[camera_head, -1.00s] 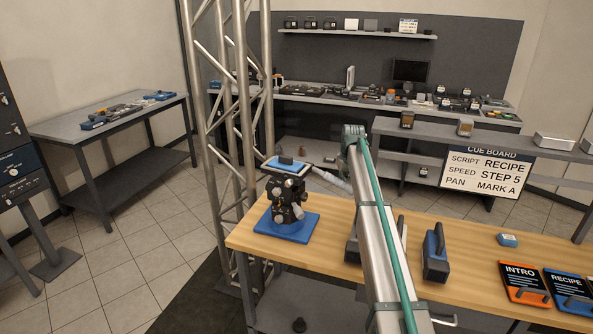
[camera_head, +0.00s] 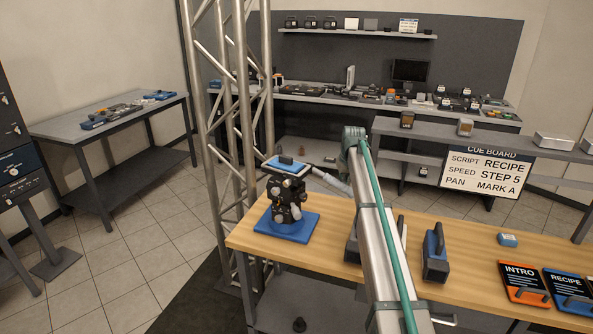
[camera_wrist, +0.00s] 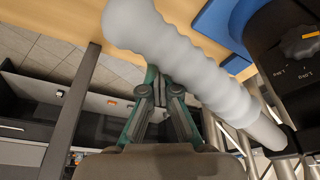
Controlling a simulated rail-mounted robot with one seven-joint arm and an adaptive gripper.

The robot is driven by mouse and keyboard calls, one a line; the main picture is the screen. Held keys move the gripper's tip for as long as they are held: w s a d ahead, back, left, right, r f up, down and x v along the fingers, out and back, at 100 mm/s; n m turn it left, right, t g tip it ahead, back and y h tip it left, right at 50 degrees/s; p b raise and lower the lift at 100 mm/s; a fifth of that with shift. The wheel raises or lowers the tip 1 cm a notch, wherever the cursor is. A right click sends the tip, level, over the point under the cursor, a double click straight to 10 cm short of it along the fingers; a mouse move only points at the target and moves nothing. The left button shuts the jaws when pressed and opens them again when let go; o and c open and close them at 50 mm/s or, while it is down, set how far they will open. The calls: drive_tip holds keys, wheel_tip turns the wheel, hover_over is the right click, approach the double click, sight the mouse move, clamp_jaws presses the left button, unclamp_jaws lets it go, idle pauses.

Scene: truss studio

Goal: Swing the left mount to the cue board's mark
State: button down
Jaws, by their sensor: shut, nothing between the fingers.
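The left mount (camera_head: 286,195) is a black knobbed head with a blue-edged top plate, standing upright on a blue base (camera_head: 287,227) at the table's left end. Its grey ribbed handle (camera_head: 330,182) points right and slightly down, its far end at my arm. In the wrist view the handle (camera_wrist: 190,65) crosses close in front of my gripper (camera_wrist: 153,82), whose teal fingers are shut and empty beside it. I cannot tell whether they touch. The mount's dial (camera_wrist: 300,44) has an orange mark; its scale is only partly readable. The cue board (camera_head: 487,174) reads PAN MARK A. My arm hides the gripper in the head view.
A metal truss (camera_head: 222,130) stands just left of the wooden table (camera_head: 470,232). A blue-and-black block (camera_head: 435,255) stands right of my arm. INTRO (camera_head: 523,283) and RECIPE (camera_head: 568,291) plates lie at the right.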

sight(343, 186)
drive_tip(key=shift+s+a, duration=0.1)
drive_tip(key=shift+s, duration=0.65)
drive_tip(key=shift+s+a, duration=0.1)
drive_tip(key=shift+s, duration=0.2)
drive_tip(key=shift+s+a, duration=0.15)
drive_tip(key=shift+s, duration=0.6)
drive_tip(key=shift+s+p, duration=0.1)
drive_tip(key=shift+p, duration=0.2)
drive_tip(key=shift+s+a, duration=0.15)
drive_tip(key=shift+s, duration=0.15)
drive_tip(key=shift+s+a, duration=0.25)
drive_tip(key=shift+s, duration=0.5)
drive_tip(key=shift+w, duration=0.1)
drive_tip(key=shift+w+d, duration=0.35)
drive_tip(key=shift+w, duration=0.3)
drive_tip(key=shift+r+p, duration=0.15)
drive_tip(key=shift+p, duration=0.15)
